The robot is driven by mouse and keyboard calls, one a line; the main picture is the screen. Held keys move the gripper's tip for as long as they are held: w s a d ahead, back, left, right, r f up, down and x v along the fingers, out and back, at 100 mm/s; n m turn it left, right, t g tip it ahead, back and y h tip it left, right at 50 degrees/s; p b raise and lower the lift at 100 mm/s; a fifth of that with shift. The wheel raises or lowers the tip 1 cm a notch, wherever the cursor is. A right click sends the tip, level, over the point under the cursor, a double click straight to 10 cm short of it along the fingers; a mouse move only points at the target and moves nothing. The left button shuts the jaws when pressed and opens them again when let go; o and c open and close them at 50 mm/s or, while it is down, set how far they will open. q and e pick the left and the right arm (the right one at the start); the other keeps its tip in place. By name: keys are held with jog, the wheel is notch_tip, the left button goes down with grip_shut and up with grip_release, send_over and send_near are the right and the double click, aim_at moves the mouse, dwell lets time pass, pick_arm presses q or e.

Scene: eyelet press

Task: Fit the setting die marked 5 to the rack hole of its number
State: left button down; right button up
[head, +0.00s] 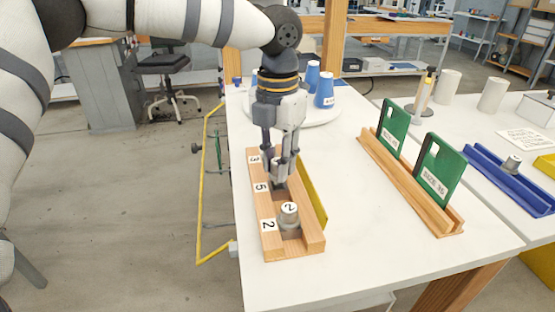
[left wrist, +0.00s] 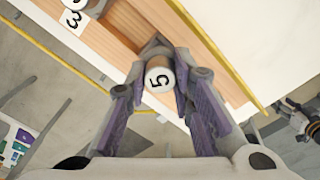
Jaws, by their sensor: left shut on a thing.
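The wooden rack (head: 311,243) lies on the white table with labels 3, 5 and 2 along its left side; it also shows in the left wrist view (left wrist: 113,24). My left gripper (head: 279,180) points down over the rack beside label 5 (head: 261,188). It is shut on the die marked 5 (left wrist: 160,79), whose numbered top faces the wrist camera. The die's lower end is hidden, so I cannot tell whether it is in the hole. A grey die marked 2 (head: 289,213) stands upright beside label 2. Another die (left wrist: 75,3) shows partly near label 3.
A yellow strip (head: 312,194) runs along the rack's right side. Blue cups (head: 324,90) stand on a round white plate behind. A wooden holder with green cards (head: 438,168) is to the right. Grey mechanical parts (left wrist: 297,120), possibly mine, show at the wrist view's right edge.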

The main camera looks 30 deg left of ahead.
pick_arm(q)
jog(key=shift+f, duration=1.15)
dwell(0.5)
jog(key=c, duration=1.3)
grip_release()
jog(key=shift+r, duration=2.55)
jog(key=shift+f, duration=0.1)
